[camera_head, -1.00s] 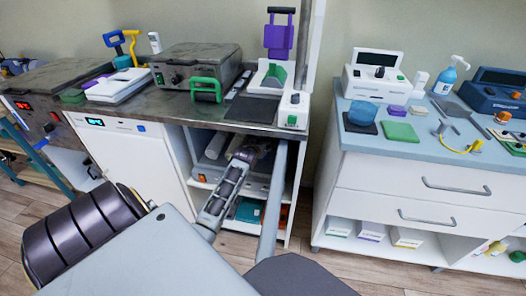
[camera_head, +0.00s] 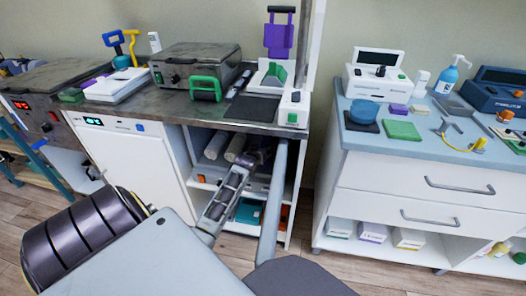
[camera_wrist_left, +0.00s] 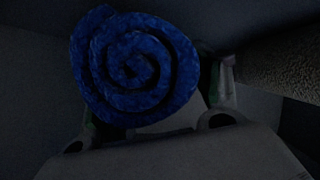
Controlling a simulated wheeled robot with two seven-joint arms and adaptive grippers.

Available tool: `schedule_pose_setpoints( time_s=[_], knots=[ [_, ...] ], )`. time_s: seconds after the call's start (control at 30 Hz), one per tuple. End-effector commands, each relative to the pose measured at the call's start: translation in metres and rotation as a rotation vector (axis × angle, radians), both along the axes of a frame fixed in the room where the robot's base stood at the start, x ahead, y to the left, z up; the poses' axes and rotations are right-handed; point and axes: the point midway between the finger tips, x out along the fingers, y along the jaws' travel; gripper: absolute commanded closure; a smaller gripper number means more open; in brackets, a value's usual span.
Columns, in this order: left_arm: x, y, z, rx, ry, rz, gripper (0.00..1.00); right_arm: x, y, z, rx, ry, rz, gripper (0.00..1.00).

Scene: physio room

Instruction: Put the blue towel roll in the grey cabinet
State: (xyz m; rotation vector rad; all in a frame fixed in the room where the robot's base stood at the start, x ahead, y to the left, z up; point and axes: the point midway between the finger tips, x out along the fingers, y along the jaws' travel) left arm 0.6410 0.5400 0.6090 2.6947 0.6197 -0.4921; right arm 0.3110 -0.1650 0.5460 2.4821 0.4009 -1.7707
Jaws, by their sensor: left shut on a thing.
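The blue towel roll (camera_wrist_left: 135,70) fills the upper left of the left wrist view, its spiral end facing the camera. My left gripper (camera_wrist_left: 158,110) is shut on it, with a finger at each side. In the head view my left gripper (camera_head: 262,152) reaches into the open cabinet (camera_head: 290,215) under the counter, at upper-shelf height. The towel roll cannot be made out there. Whether it touches the shelf cannot be told. My right gripper is out of view.
Pale rolls (camera_head: 236,146) lie on the upper shelf, left of my gripper. An orange thing and a teal thing (camera_head: 248,212) sit lower. The open door (camera_head: 272,205) stands close right of my arm. The dark countertop (camera_head: 190,108) is above, and a white drawer unit (camera_head: 400,195) stands right.

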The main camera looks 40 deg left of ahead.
Motion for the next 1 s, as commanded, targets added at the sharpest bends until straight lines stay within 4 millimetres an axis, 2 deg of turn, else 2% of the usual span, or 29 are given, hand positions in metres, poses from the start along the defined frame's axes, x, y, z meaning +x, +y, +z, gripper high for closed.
schedule_pose_setpoints(
  time_s=[0.1, 0.13, 0.3, 0.77, 1.0],
  knots=[
    [0.0, 0.0, 0.0, 0.0, -0.001, 0.0, 0.87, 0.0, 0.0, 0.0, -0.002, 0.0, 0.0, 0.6],
    [0.0, 0.0, 0.0, 0.0, 0.0, 0.0, 0.32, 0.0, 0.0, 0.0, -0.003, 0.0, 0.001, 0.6],
    [0.0, 0.0, 0.0, 0.0, 0.0, 0.0, 0.12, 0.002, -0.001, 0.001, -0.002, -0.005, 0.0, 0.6],
    [-0.002, -0.001, 0.001, 0.0, 0.0, 0.0, 0.12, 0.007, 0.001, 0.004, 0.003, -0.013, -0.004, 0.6],
    [-0.012, -0.005, 0.006, -0.001, 0.0, 0.0, 0.12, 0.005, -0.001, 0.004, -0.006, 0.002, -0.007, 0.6]
  ],
)
